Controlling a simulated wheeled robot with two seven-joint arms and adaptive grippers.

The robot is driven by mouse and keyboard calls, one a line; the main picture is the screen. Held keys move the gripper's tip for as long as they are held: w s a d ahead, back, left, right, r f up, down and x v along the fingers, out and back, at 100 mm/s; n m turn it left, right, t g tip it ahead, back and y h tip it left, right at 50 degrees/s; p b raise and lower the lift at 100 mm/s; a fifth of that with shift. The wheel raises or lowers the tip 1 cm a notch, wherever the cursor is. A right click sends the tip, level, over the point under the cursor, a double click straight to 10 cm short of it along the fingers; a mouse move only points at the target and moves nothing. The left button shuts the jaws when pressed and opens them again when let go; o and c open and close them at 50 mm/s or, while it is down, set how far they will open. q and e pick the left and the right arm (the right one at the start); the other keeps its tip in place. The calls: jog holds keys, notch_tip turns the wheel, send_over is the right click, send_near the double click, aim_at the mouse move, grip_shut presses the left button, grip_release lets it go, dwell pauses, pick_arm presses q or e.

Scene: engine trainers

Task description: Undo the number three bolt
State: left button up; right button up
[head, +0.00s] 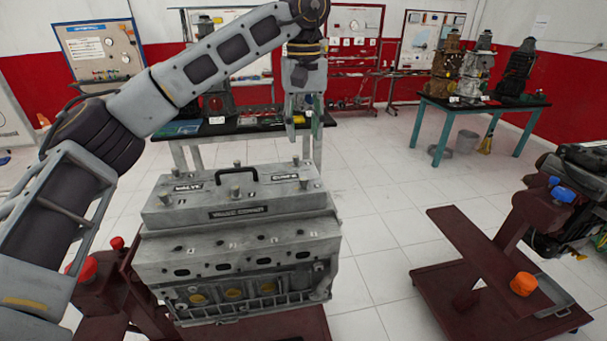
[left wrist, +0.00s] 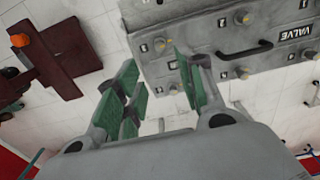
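The grey valve cover (head: 240,197) sits on the engine block (head: 240,255), with a black handle and several upright bolts along its edges. My left gripper (head: 304,132) is above the cover's far right corner, fingers pointing down, open and empty. A corner bolt (head: 296,159) lies below the gripper. My right gripper is not in view.
A black-topped bench (head: 185,130) stands behind the engine. A teal table (head: 480,108) with several engine models is at the back right. A dark red stand (head: 470,245) with an orange part (head: 523,284) is at the right. Floor between is clear.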

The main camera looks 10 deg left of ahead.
aim_at(304, 179)
pick_arm(q)
jog(key=shift+f, duration=6.2)
grip_shut()
